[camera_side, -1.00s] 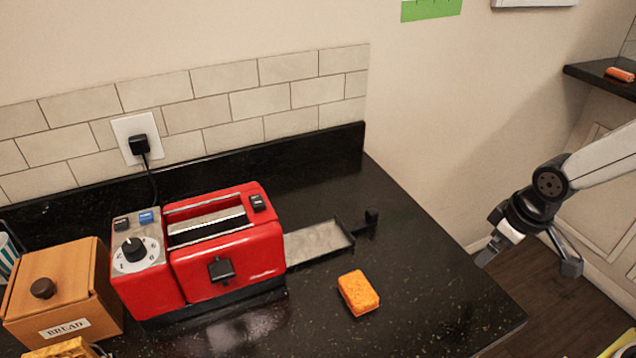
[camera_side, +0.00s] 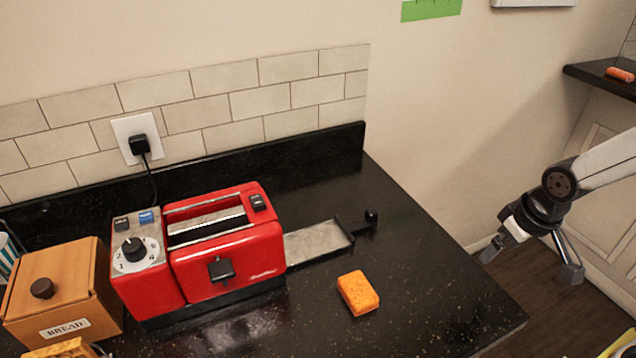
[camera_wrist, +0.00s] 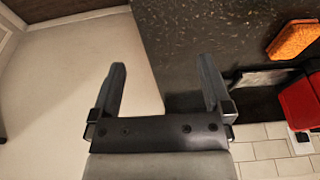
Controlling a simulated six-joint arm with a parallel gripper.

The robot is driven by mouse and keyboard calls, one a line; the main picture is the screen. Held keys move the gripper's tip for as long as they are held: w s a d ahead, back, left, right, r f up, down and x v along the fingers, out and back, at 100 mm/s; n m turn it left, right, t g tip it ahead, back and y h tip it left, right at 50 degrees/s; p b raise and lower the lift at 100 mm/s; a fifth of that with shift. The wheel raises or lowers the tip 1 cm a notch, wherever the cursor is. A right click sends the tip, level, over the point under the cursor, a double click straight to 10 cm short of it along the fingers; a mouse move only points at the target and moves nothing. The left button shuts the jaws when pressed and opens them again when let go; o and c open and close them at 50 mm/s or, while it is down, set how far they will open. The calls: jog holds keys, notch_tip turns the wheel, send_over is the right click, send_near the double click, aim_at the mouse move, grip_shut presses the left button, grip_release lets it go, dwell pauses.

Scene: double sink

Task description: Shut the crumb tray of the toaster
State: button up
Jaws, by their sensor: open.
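A red toaster (camera_side: 228,248) stands on the black counter. Its crumb tray (camera_side: 318,242) sticks out of the right side, with a grey floor, dark rims and a black handle knob (camera_side: 371,217) at its outer end. In the wrist view the tray (camera_wrist: 264,79) shows at the right, beside the red toaster (camera_wrist: 300,103). My gripper (camera_side: 528,264) is off the counter's right edge, to the right of the tray and apart from it. In the wrist view its two fingers (camera_wrist: 163,82) are spread with nothing between them.
An orange sponge (camera_side: 358,293) lies on the counter in front of the tray. A wooden bread box (camera_side: 62,290) is left of the toaster. A cord runs from the wall outlet (camera_side: 137,138) behind the toaster. The counter's right part (camera_side: 440,290) is clear.

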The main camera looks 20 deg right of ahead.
jog(key=shift+w, duration=0.1)
jog(key=c, duration=0.7)
jog(key=shift+w+m, duration=0.25)
jog(key=shift+m, duration=0.05)
jog(key=c, duration=0.4)
jog(key=shift+w+d+m, duration=0.1)
jog(key=shift+w+m, duration=0.2)
jog(key=shift+w, duration=0.05)
grip_shut()
jog(key=w+d+m+g+y, duration=0.1)
jog(key=w+m+y, duration=0.3)
jog(key=w+m, duration=0.4)
jog(key=w+d+m+g+y, duration=0.1)
jog(key=w+m+y, duration=0.4)
jog(key=w, duration=0.9)
jog(key=d+m, duration=0.1)
jog(key=m, duration=0.2)
jog(key=shift+w+d+f+m+g, duration=0.15)
jog(key=shift+w+d+m+g, duration=0.15)
jog(key=shift+w+m, duration=0.1)
